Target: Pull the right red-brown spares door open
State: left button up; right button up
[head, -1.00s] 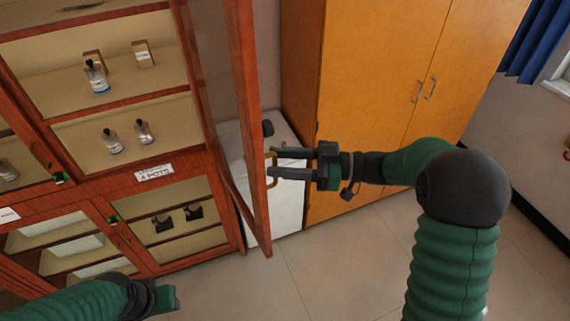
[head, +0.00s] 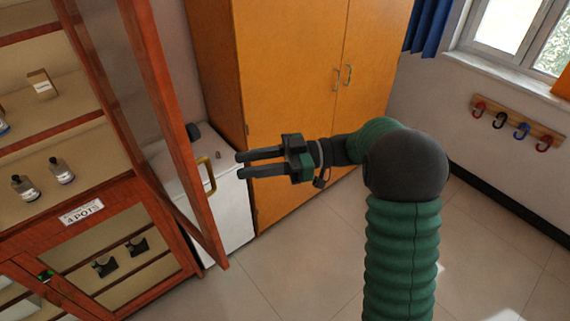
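The red-brown glass-fronted door (head: 172,115) stands swung out from the right side of the red-brown cabinet (head: 130,190), and its shelves show to the left of it. A brass-coloured handle (head: 207,174) is on the door's right-hand face. My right gripper (head: 238,165) points left, just right of the handle. Its two fingers are apart with nothing between them, and a gap shows between the fingertips and the handle. My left gripper is not in view.
A white cabinet (head: 232,215) stands behind the door, beside a tall orange-brown cupboard (head: 290,80). Small bottles (head: 62,170) stand on the shelf. A hook rail (head: 515,122) hangs at right. The tiled floor (head: 320,250) is clear.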

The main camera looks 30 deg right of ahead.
jog(key=b+v, duration=0.2)
jog(key=v, duration=0.6)
jog(key=shift+d, duration=0.3)
jog(key=shift+s+a, duration=0.1)
jog(key=shift+s, duration=0.05)
